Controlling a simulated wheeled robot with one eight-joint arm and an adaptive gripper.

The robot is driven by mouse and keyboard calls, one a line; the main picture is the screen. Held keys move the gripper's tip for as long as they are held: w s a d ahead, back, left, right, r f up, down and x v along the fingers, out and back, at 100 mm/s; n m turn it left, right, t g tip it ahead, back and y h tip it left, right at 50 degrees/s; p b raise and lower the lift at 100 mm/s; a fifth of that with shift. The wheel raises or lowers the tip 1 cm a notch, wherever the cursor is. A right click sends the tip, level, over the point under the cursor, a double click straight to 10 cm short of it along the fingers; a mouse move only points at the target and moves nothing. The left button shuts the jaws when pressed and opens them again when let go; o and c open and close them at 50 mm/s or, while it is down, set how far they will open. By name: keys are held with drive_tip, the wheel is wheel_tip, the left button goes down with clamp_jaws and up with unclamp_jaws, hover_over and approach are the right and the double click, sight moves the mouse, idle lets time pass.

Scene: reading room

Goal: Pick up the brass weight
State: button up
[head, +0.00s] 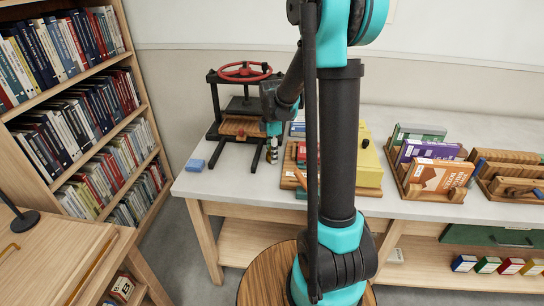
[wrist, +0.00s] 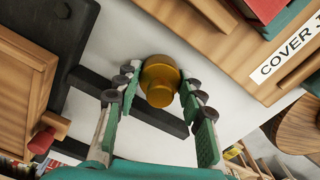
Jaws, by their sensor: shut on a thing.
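The brass weight (wrist: 160,82) is a round, stepped, gold-coloured piece in the middle of the wrist view. My gripper (wrist: 161,88) is shut on it, with a finger on each side. In the head view my gripper (head: 272,148) points down over the white bench, just right of the book press. The weight is too small and too covered there to make out. I cannot tell whether its base touches the bench top.
The black book press (head: 240,100) with a red wheel stands close on the left, its foot bar beside the weight. A wooden board with books (head: 368,170) is close on the right. A blue block (head: 195,165) lies at the bench's left end.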

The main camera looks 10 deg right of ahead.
clamp_jaws()
